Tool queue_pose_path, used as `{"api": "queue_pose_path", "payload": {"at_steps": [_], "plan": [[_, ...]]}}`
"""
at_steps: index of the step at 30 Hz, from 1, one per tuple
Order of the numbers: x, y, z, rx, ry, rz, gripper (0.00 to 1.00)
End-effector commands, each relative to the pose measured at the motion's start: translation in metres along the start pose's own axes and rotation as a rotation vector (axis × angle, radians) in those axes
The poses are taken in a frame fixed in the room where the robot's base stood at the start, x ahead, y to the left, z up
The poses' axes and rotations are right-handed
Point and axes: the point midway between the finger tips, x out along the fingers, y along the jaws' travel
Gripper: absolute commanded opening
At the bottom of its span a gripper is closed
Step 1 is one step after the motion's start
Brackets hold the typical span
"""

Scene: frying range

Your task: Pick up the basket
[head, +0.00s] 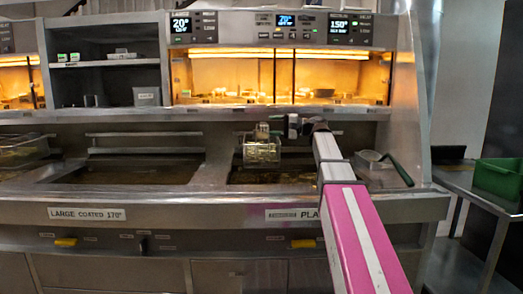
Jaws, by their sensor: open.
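A wire basket (261,153) with food in it hangs at the back of the right fryer vat, in the middle of the head view. Its upper part stands just left of my gripper. My gripper (291,126) is at the end of my arm, which reaches in from the lower right. The gripper is open and beside the top of this basket. It is too small in view to tell whether the fingers touch or surround any part of the basket.
Another basket (22,150) is over the far left vat. A container with a dark green handle (399,170) sits right of my arm. The middle vat (130,171) is clear. A heated shelf (278,104) runs above. A green bin (498,178) stands on the right side table.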

Motion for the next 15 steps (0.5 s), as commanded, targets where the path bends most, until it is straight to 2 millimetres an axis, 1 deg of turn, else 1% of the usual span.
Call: {"api": "queue_pose_path", "payload": {"at_steps": [1,8,13,15], "plan": [[0.006,0.0,0.0,0.0,-0.002,0.0,0.55],[0.02,-0.001,-0.003,0.0,0.0,0.0,0.55],[0.044,-0.002,-0.007,0.0,-0.001,0.0,0.55],[0.054,-0.001,-0.006,0.0,-0.002,0.001,0.55]]}}
